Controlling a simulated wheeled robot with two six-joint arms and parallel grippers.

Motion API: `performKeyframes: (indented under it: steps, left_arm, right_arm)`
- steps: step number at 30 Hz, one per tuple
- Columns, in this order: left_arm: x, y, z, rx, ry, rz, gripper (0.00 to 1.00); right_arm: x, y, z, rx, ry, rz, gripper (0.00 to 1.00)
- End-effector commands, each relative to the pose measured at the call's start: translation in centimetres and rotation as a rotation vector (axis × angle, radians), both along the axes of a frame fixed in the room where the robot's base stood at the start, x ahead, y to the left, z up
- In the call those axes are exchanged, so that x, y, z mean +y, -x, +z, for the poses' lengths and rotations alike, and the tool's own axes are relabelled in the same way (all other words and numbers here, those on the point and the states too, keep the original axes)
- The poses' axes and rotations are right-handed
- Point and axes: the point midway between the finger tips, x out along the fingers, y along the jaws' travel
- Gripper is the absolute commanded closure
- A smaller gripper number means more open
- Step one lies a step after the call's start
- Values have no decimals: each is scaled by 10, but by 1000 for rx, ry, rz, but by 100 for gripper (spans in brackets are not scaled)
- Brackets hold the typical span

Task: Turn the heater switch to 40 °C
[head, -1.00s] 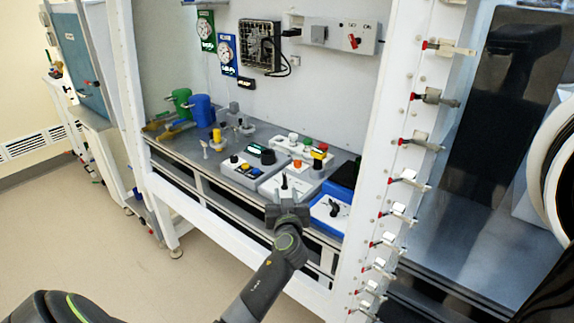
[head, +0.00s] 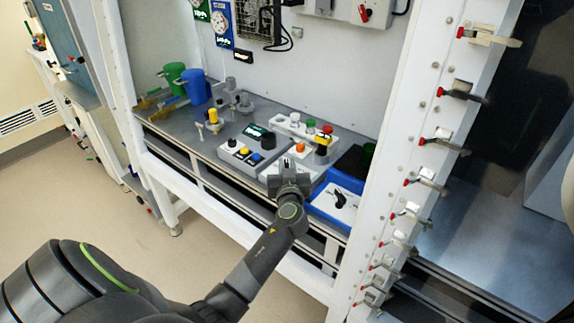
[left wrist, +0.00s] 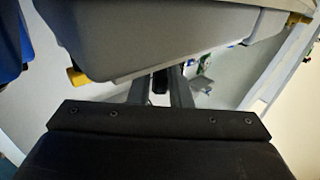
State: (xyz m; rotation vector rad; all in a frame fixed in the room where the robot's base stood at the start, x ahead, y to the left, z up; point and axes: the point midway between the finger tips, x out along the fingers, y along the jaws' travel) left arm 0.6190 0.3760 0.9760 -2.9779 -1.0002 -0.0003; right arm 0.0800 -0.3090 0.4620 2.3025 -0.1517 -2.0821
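My left gripper (head: 288,178) reaches in over the front edge of the bench. It covers most of a grey box with a pale top (head: 312,164), whose black lever knob is hidden in the head view. In the left wrist view the two fingers (left wrist: 161,92) are apart, with a narrow black piece (left wrist: 160,80) between their tips, apparently the knob. I cannot tell whether they touch it. I cannot read any temperature marks, nor tell which control is the heater switch. A second black knob (head: 338,199) sits on a blue-edged box to the right. My right gripper is out of view.
A white post with red-tipped clamps (head: 412,180) bounds the bench at the right.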

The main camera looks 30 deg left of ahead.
Motion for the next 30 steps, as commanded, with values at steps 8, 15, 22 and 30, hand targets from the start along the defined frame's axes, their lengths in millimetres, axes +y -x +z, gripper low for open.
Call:
performKeyframes:
  steps: [8,15,22,30]
  left_arm:
    - [0,0,0,0,0,-1,100]
    - [1,1,-1,1,-1,-40,100]
    - [2,1,0,0,-3,-173,100]
    - [3,1,3,1,-3,-386,100]
  right_arm:
    - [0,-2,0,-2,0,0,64]
    - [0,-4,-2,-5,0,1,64]
    - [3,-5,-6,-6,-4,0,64]
    - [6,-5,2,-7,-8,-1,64]
